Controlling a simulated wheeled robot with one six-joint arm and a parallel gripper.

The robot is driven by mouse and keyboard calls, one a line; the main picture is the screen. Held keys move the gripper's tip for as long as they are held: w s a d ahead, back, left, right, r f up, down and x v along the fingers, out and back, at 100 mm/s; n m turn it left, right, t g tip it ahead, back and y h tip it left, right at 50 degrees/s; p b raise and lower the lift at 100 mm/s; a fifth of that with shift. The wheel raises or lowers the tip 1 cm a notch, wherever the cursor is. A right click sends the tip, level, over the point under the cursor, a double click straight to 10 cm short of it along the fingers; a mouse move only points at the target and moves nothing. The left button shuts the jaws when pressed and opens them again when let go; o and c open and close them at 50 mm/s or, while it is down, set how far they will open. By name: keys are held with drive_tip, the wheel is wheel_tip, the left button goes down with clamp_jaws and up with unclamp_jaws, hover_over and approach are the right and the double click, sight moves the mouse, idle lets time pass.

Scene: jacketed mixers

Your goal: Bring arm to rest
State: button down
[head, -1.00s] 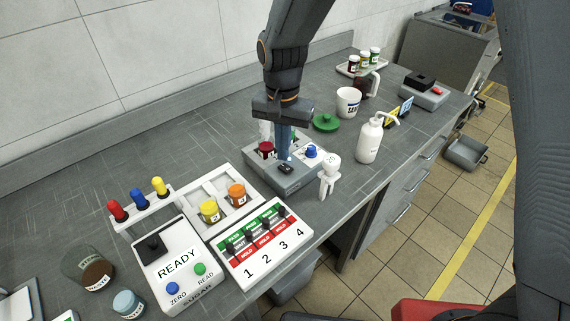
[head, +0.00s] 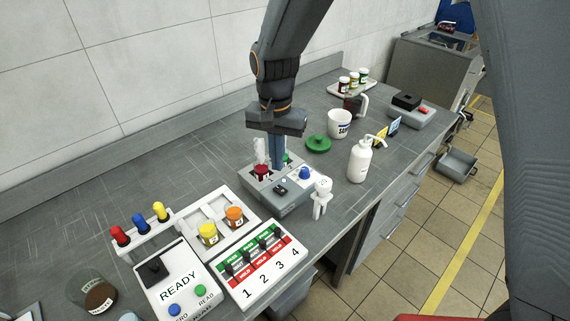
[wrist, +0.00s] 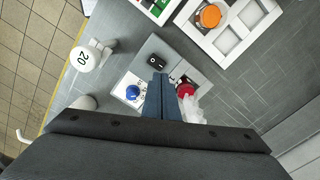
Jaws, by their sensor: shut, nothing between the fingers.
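My gripper (head: 278,166) points straight down over the grey box (head: 290,205) with a red knob (head: 261,171) and a blue knob (head: 304,173). Its blue fingers are shut with nothing between them. In the wrist view my gripper (wrist: 158,84) sits between the blue knob (wrist: 133,92) and the red knob (wrist: 185,89), with a black switch (wrist: 157,61) just beyond the tips. Whether the fingertips touch the box cannot be told. My grey arm comes down from the top of the head view.
A white figure marked 20 (wrist: 86,58) stands close beside the box. A tray with yellow and orange jars (head: 234,217) and a READY panel (head: 178,284) are at front left.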

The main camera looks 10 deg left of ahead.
drive_tip(key=s+d+r+n+t, duration=0.1)
drive_tip(key=s+d, duration=0.2)
drive_tip(key=d, duration=0.7)
drive_tip(key=s+d+r+t, duration=0.1)
drive_tip(key=s+d+r, duration=0.15)
drive_tip(key=d, duration=0.65)
drive_tip(key=s+d+r+n+t, duration=0.1)
drive_tip(key=s+d, duration=0.3)
drive_tip(key=d, duration=0.6)
wheel_tip(320, 180, down, 8)
drive_tip(key=g+b, duration=0.1)
drive_tip(key=b, duration=0.5)
drive_tip(key=shift+w+a+g+b, duration=0.15)
drive_tip(key=shift+a+g+b, duration=0.2)
drive_tip(key=shift+a, duration=0.1)
